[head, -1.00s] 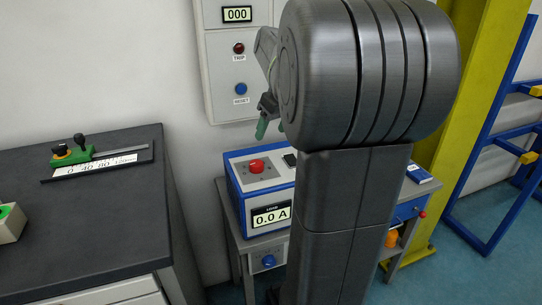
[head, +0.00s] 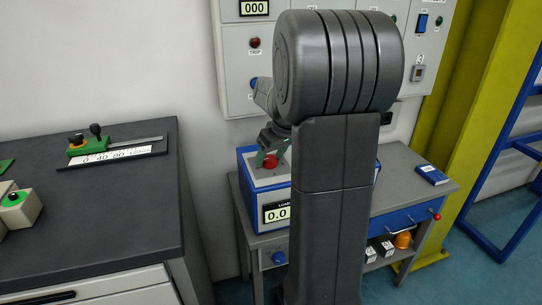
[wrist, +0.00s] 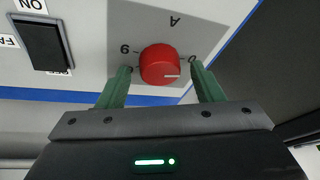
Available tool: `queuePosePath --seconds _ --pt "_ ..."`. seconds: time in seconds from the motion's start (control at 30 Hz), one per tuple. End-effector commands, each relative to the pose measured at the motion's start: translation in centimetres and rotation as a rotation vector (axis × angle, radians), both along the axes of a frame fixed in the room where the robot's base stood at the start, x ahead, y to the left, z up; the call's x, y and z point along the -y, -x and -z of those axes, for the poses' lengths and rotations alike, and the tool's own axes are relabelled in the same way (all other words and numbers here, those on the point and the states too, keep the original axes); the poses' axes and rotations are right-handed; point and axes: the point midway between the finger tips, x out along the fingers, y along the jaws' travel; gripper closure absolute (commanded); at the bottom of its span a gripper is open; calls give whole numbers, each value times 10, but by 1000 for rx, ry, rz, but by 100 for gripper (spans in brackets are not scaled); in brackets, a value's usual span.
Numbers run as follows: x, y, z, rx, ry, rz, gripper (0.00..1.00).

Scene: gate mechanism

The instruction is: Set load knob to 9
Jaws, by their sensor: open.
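The red load knob (wrist: 159,64) sits on the grey top panel of the blue load box (head: 249,198). In the wrist view its white mark points right, near an upside-down 0; a 9 is printed at its left. My gripper (wrist: 160,68) is open, with one green finger on each side of the knob. I cannot tell whether either finger touches it. In the head view, my gripper (head: 268,150) is at the red knob (head: 270,162), and my arm hides part of the box. The load display (head: 276,213) shows 0.0, its right part hidden.
A black rocker switch (wrist: 42,42) is on the same panel, left of the knob. A wall panel (head: 236,75) rises behind. A dark counter (head: 110,215) is at left.

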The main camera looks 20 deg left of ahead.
Motion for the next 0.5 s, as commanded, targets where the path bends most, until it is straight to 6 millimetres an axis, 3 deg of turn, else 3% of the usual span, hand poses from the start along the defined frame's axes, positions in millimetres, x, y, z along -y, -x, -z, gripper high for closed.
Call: queuePosePath --seconds 0.27,0.4,0.5 --pt "0 0 1 0 0 0 42" --pt "0 0 1 0 0 0 69" --pt "0 0 1 0 0 0 84"
